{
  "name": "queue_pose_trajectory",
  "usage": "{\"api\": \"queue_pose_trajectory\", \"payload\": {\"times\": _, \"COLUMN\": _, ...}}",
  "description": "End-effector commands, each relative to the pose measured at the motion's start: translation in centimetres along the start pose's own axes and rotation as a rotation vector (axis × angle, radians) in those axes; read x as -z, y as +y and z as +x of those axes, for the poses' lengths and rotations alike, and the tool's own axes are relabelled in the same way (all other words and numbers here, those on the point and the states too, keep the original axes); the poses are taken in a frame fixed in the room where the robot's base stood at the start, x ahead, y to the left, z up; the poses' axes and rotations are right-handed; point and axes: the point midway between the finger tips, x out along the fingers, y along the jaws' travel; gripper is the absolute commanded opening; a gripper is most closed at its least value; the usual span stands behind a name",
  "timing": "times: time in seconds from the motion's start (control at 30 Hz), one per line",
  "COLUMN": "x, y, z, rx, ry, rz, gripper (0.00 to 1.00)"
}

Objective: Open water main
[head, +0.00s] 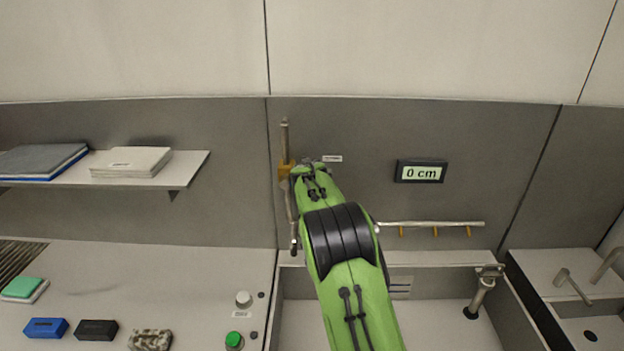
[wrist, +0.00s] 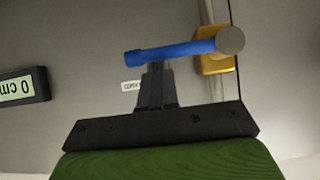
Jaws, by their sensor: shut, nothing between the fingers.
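The water main is a vertical pipe on the grey wall with a yellow valve body (head: 285,171), which also shows in the wrist view (wrist: 214,63). A blue lever handle (wrist: 172,50) with a round grey hub (wrist: 230,40) sticks out sideways from the valve. My gripper (wrist: 155,72) is shut with nothing between its fingers. Its fingertips are at the middle of the blue lever, which crosses over them in the wrist view; I cannot tell whether they touch. In the head view my green arm hides the lever and most of the gripper.
A wall display (head: 421,172) reads 0 cm. A small white label (head: 332,158) is beside the valve. Below are a basin, a horizontal rail (head: 440,224) with yellow nozzles and a metal fitting (head: 485,290). A shelf (head: 190,165) is at left, above a counter (head: 180,275) with small items.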

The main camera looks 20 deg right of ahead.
Motion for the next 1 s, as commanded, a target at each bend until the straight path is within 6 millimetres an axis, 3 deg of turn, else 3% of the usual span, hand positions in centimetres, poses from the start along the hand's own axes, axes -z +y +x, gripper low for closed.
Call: {"api": "queue_pose_trajectory", "payload": {"times": 1.0, "x": -1.6, "y": 0.5, "z": 1.0, "rx": 0.092, "ry": -0.002, "rz": 0.140, "gripper": 0.00}}
